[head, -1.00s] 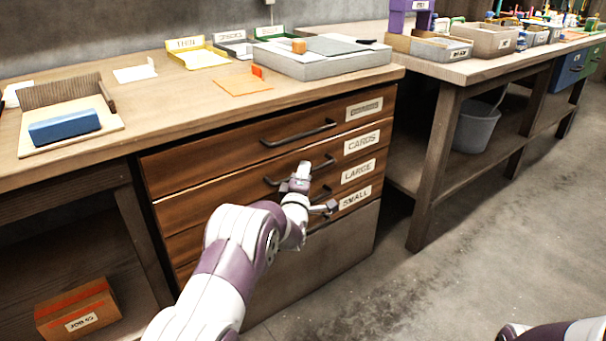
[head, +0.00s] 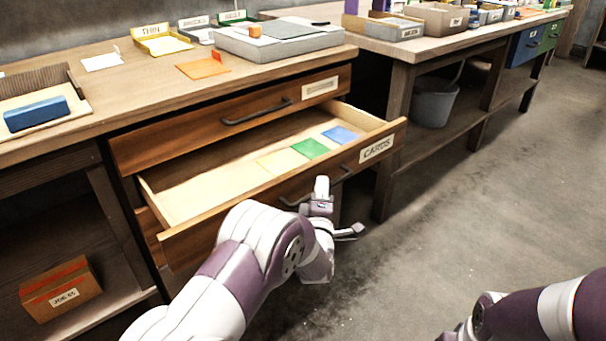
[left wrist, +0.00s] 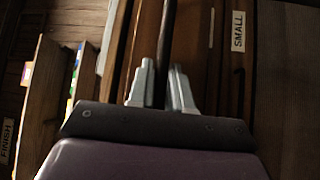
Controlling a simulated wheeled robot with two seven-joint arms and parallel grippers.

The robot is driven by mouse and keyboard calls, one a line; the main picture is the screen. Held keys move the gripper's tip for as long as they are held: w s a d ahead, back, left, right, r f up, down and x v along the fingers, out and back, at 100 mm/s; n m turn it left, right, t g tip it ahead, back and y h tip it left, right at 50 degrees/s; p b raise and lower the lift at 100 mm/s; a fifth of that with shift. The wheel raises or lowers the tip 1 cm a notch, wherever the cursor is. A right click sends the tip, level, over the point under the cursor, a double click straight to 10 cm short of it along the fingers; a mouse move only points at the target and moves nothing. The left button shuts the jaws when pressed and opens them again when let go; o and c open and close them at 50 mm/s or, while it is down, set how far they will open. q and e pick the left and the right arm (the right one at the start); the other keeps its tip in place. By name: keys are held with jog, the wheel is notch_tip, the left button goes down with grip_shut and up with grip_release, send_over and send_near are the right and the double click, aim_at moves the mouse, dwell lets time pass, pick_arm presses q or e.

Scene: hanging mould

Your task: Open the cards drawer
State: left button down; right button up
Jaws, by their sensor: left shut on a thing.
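The cards drawer (head: 215,224), labelled CARDS (head: 377,149), stands pulled well out of the wooden cabinet in the head view. Inside it lie a yellow card (head: 278,163), a green card (head: 310,148) and a blue card (head: 340,135). My left gripper (head: 321,192) is at the front of this drawer, shut on its dark bar handle (head: 293,202). In the left wrist view the handle (left wrist: 166,45) passes between the two fingers (left wrist: 162,88). My right arm shows at the lower right of the head view, but its gripper is out of frame.
A closed drawer (head: 180,143) sits above the open one. The worktop (head: 130,95) holds an orange sheet (head: 203,68), trays and a blue block (head: 36,114). A labelled box (head: 60,292) is on the lower left shelf. The floor (head: 470,200) to the right is clear.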

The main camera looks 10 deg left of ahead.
pick_arm(q)
jog(key=s+d, duration=0.5)
jog(key=d, duration=0.1)
jog(key=shift+d+p, duration=0.2)
jog(key=shift+p, duration=0.1)
jog(key=c, duration=1.2)
grip_release()
jog(key=shift+o, duration=0.2)
jog(key=s+d+f+p, duration=0.1)
jog(key=s+p, duration=0.3)
jog(key=s, duration=0.8)
jog(key=shift+s+d+f, duration=0.2)
jog(key=shift+s+f, duration=0.1)
jog(key=shift+f, duration=0.1)
